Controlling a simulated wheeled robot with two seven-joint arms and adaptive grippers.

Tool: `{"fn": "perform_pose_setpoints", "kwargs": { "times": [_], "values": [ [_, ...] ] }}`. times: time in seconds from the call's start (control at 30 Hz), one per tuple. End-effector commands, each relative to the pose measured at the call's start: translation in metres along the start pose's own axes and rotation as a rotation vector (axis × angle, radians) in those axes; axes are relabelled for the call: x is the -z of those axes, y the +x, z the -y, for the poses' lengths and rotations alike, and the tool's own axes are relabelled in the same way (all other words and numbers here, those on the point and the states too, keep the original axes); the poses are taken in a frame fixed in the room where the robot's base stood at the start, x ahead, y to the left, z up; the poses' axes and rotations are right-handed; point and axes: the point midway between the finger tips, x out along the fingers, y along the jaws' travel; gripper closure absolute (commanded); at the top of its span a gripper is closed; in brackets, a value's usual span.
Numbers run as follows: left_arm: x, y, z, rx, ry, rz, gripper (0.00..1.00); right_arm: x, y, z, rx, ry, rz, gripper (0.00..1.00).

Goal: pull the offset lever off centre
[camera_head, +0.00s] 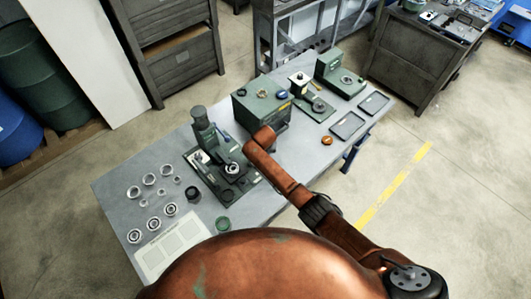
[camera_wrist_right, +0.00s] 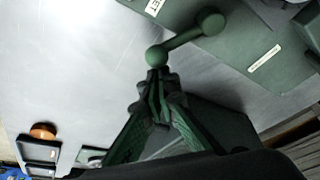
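The offset lever (camera_wrist_right: 184,40) shows in the right wrist view as a green bar with a ball at each end. It lies beside green housings with white labels. My right gripper (camera_wrist_right: 154,82) has its fingers brought together, with the tips right at the lever's nearer ball. I cannot tell whether they grip any part of it. In the head view my copper right arm reaches over the table to the green box (camera_head: 258,104); the lever and fingertips are hard to make out there. My left gripper is not in view.
The grey table (camera_head: 115,190) carries a green press-like device (camera_head: 204,130), several metal rings (camera_head: 134,192) and a printed sheet (camera_head: 172,250) on the left. On the right are an orange cap (camera_head: 327,140), two dark trays (camera_head: 348,125) and another green machine (camera_head: 338,74).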

Motion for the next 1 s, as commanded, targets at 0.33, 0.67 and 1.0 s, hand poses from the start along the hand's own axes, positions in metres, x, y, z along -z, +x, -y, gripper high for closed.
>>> {"fn": "perform_pose_setpoints", "kwargs": {
  "times": [0.33,0.67,1.0],
  "values": [
    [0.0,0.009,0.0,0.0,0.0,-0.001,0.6,0.021,0.004,-0.012,-0.005,0.011,0.0,1.0],
    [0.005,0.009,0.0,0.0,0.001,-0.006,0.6,0.029,-0.036,-0.013,-0.001,0.014,-0.001,1.0],
    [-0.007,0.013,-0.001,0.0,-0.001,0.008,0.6,0.029,-0.088,-0.012,-0.004,0.015,-0.001,1.0]
  ]
}}
